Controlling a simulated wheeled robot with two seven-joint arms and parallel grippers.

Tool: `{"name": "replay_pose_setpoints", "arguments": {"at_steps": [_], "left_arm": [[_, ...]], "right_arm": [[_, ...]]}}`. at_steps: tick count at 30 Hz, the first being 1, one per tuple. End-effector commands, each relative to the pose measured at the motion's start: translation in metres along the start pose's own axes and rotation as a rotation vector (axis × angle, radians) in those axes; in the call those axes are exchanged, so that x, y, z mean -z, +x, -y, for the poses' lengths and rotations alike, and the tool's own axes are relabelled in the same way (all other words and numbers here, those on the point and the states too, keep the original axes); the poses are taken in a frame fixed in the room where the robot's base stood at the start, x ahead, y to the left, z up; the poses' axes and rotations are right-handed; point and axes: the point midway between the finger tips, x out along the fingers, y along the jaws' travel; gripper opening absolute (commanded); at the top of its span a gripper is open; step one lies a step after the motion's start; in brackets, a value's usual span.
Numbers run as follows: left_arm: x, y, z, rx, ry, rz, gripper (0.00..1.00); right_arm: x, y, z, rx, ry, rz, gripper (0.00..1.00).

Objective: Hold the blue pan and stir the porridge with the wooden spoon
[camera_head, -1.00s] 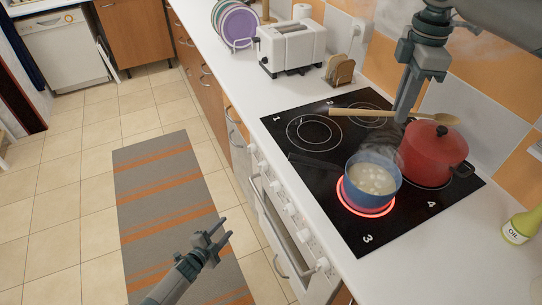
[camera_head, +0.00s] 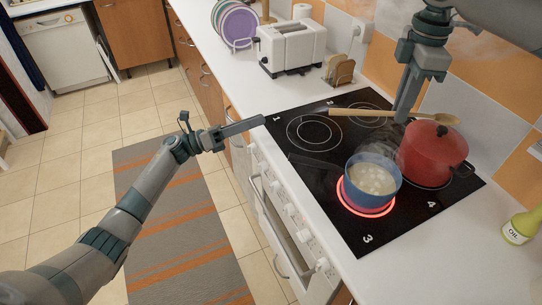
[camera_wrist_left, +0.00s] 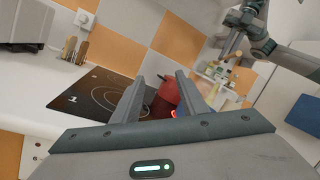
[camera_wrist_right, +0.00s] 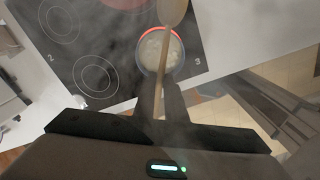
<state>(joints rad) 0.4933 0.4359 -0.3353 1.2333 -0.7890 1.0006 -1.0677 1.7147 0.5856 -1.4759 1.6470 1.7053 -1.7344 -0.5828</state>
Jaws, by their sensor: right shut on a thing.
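The blue pan (camera_head: 364,198) sits on the glowing front burner marked 3, its dark handle (camera_head: 313,161) pointing left. White, lumpy porridge (camera_head: 371,180) steams in it. My right gripper (camera_head: 401,117) is shut on the wooden spoon (camera_head: 365,113), holding it level above the back of the stove, near the red pot. The right wrist view shows the spoon (camera_wrist_right: 163,70) between the fingers, crossing in front of the pan (camera_wrist_right: 176,73). My left gripper (camera_head: 262,124) is at the stove's left front corner, apart from the pan handle; its fingers (camera_wrist_left: 158,88) are spread and empty in the left wrist view.
A lidded red pot (camera_head: 432,158) stands right beside the pan. The toaster (camera_head: 290,45) and a toast rack (camera_head: 340,70) stand behind the stove's left end. An oil bottle (camera_head: 520,228) is on the right counter. The left burners (camera_head: 314,132) are bare.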

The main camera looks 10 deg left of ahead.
Motion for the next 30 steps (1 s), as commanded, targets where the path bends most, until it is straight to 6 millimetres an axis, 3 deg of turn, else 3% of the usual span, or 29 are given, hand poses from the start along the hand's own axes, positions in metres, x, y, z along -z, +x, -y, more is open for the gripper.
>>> {"name": "replay_pose_setpoints", "arguments": {"at_steps": [1, 4, 9, 12, 30], "left_arm": [[0.005, 0.009, 0.021, 0.060, 0.108, -0.084, 0.40], [0.037, 0.016, 0.047, 0.151, 0.242, -0.215, 0.40], [0.077, 0.016, 0.069, 0.238, 0.334, -0.327, 0.40], [0.089, 0.015, 0.074, 0.262, 0.355, -0.355, 0.40], [0.096, 0.019, 0.077, 0.271, 0.360, -0.364, 0.40]], "right_arm": [[0.000, 0.000, 0.000, 0.000, 0.000, 0.000, 0.00], [0.000, 0.000, 0.000, 0.000, 0.000, 0.000, 0.00], [0.000, 0.000, 0.000, 0.000, 0.000, 0.000, 0.00], [0.000, 0.000, 0.000, 0.000, 0.000, 0.000, 0.00], [0.000, 0.000, 0.000, 0.000, 0.000, 0.000, 0.00]]}}
